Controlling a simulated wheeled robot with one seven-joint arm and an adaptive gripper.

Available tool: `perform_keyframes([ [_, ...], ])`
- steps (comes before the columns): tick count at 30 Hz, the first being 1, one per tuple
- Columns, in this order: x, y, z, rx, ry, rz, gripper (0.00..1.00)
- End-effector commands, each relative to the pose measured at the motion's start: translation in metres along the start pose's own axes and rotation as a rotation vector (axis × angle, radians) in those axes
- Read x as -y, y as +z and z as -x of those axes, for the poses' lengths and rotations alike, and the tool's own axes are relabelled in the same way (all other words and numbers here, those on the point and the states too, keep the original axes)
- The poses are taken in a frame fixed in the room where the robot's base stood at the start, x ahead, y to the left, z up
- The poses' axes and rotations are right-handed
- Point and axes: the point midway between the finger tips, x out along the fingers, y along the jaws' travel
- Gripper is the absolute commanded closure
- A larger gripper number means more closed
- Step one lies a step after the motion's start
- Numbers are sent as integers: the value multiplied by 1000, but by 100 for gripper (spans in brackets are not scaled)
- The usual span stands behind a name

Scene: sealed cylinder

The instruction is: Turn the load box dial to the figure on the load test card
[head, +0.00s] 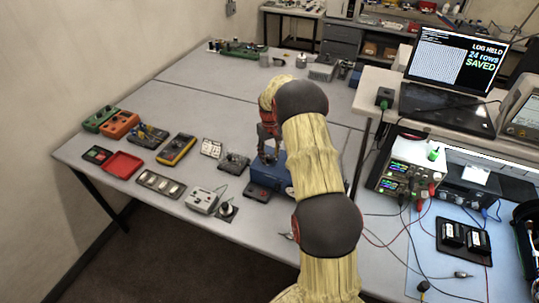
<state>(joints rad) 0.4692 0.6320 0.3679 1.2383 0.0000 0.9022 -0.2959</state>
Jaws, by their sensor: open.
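My gripper (267,155) points down over a blue box (267,178) near the table's front edge, its fingers at the box's top. It is open, small in the picture and partly behind my own arm. I cannot tell whether the fingers touch anything there. My arm hides the box's right part, and no dial figures can be read. A white card (211,148) with small dark print stands left of the gripper, too small to read. I cannot tell whether it is the load test card. A round black knob (226,209) sits at the front edge, beside a light grey box (203,199).
Left are a yellow multimeter (176,150), a red tray (123,164), and green and orange boxes (119,124). A dark small box (257,191) lies before the blue box. A laptop (449,80) and bench instruments (409,168) stand right.

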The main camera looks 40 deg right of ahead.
Motion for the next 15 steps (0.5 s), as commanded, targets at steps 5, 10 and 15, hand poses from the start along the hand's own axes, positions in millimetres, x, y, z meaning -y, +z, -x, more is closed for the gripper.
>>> perform_keyframes([
  [5,0,0,2,0,0,0,58],
  [10,0,-1,23,-3,1,0,58],
  [15,0,-1,58,-3,1,0,58],
])
